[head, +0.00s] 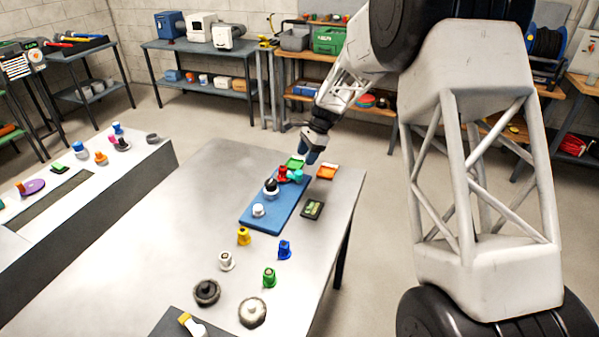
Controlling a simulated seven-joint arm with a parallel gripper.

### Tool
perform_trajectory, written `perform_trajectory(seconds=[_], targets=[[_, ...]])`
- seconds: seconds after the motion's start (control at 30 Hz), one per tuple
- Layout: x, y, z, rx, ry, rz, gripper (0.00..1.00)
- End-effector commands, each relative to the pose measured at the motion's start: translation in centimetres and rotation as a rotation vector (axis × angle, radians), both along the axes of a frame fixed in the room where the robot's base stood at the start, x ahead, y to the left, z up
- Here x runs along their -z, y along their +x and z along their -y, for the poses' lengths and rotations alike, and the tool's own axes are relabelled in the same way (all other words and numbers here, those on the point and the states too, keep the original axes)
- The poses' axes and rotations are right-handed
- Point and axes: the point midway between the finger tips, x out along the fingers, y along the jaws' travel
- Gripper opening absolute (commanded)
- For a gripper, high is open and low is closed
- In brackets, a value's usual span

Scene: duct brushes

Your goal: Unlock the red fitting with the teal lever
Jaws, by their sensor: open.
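The red fitting (283,174) stands near the far end of the blue board (262,222) on the grey table. A teal part (297,175), which looks like the lever, sits at its right side. My gripper (311,157) reaches down from the upper right with its dark blue fingers just above and to the right of the teal part. It is open and holds nothing that I can see. Whether a finger touches the teal part cannot be told at this size.
A black-and-white fitting (270,188) and a white one (258,210) share the board. Several coloured fittings and two round brushes (252,312) stand nearer. The table's left middle is clear.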

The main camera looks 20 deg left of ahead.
Motion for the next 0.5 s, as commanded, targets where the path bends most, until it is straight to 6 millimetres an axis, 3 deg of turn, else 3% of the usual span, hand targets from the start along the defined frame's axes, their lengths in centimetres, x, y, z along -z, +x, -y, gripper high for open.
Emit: perform_trajectory(seconds=[0.5], targets=[[5.2, -1.6, -1.6, 0.0, -0.001, -0.001, 0.54]])
